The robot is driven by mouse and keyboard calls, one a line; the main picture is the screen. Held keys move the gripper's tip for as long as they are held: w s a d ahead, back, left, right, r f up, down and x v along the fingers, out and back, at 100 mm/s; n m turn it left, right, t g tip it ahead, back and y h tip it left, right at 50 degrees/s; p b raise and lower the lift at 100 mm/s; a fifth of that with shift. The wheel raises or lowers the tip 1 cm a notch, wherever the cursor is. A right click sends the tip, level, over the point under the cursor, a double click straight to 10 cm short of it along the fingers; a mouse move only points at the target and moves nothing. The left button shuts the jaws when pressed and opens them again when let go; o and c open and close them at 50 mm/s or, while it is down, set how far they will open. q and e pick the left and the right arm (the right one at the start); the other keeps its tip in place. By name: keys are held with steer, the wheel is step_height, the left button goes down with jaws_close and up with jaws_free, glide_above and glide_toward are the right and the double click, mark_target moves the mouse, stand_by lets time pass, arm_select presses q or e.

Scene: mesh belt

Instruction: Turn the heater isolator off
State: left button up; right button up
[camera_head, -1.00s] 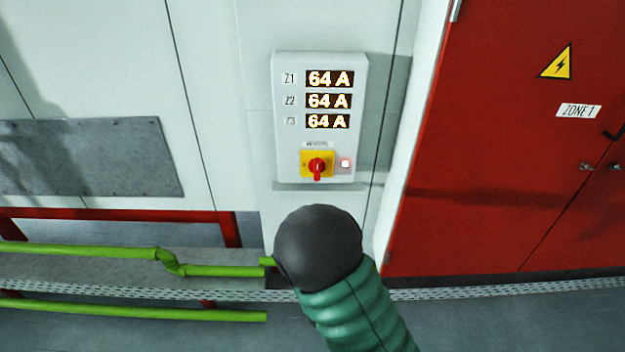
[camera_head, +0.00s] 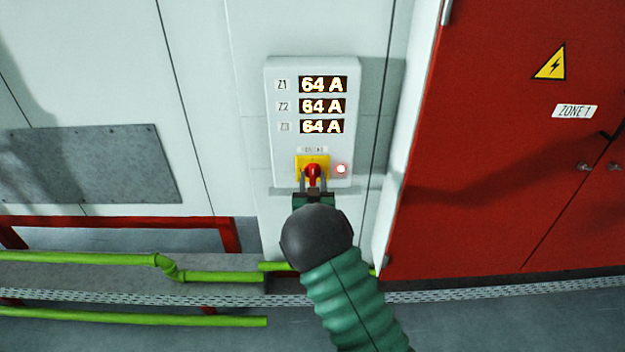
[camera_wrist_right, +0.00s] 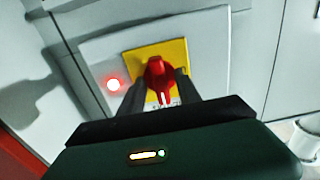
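The heater isolator is a red rotary knob (camera_head: 313,171) on a yellow plate (camera_head: 300,161), low on a light grey wall box. Its handle pointed downward in the earlier head view; now my gripper partly covers it. In the right wrist view the red knob (camera_wrist_right: 158,73) sits on the yellow plate (camera_wrist_right: 178,53), with a white mark near its handle end. My left gripper is not in view.
The box (camera_head: 272,120) has Z1, Z2 and Z3 displays, each reading 64 A. A lit red lamp (camera_head: 341,169) is right of the knob. A red cabinet (camera_head: 480,130) stands at right. Green pipes (camera_head: 80,258) and a red frame (camera_head: 228,234) lie low at left.

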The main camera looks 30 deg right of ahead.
steer(key=shift+d, duration=0.15)
steer(key=c, duration=0.4)
steer(key=shift+a, duration=0.2)
jaws_close()
